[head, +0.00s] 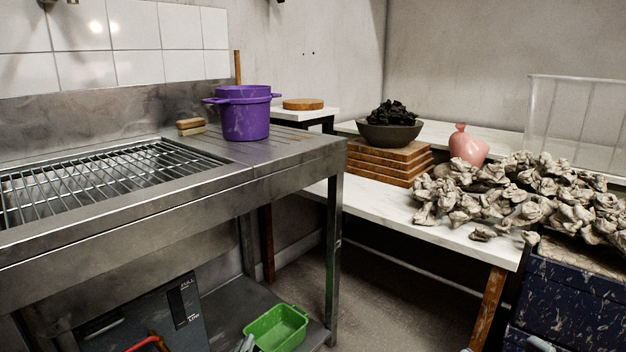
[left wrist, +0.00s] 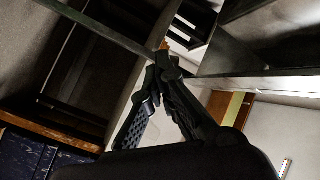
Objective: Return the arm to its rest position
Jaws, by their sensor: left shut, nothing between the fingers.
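My left gripper shows in the left wrist view (left wrist: 160,66), with its two black fingers brought together at the tips and nothing between them. Behind it in that view are dark metal beams and table undersides. In the head view only a small grey piece at the bottom edge, beside the green bin, may be part of it; I cannot tell for sure. My right gripper is in neither view.
A steel sink bench (head: 290,160) with a purple pot (head: 246,118) stands at left, a green bin (head: 277,328) on its lower shelf.

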